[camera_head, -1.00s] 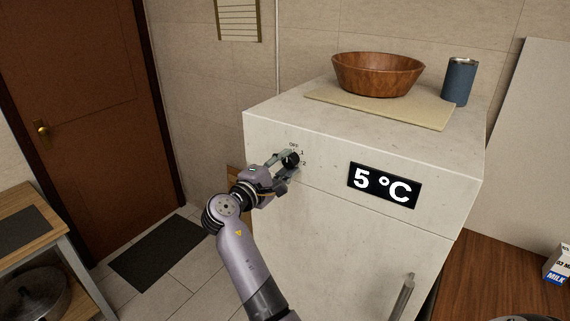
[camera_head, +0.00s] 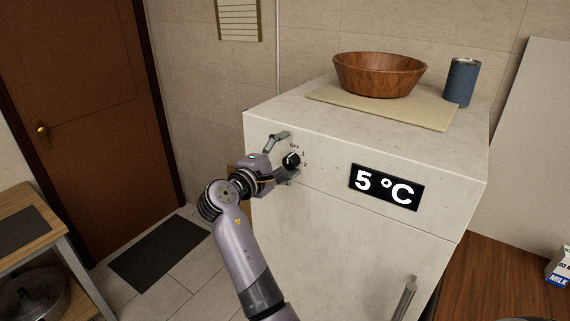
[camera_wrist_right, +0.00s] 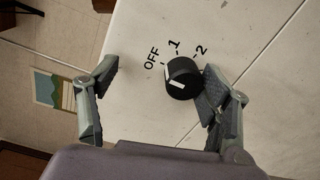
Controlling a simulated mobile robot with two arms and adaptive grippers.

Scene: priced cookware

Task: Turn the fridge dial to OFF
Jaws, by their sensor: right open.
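The black fridge dial (camera_head: 291,160) is on the front of the white fridge (camera_head: 320,225), with OFF, 1 and 2 printed around it. In the right wrist view the dial (camera_wrist_right: 184,80) has a white mark on its left side, nearest the OFF end; its exact setting is hard to tell. The display (camera_head: 385,187) reads 5 °C. My right gripper (camera_head: 286,157) is wide open at the dial, with one finger above and one below in the head view. In the wrist view one finger is right beside the dial, perhaps touching; the other is well apart. My left gripper is out of view.
A fridge handle (camera_head: 404,298) is below the display. A wooden table (camera_head: 25,215) stands at the left.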

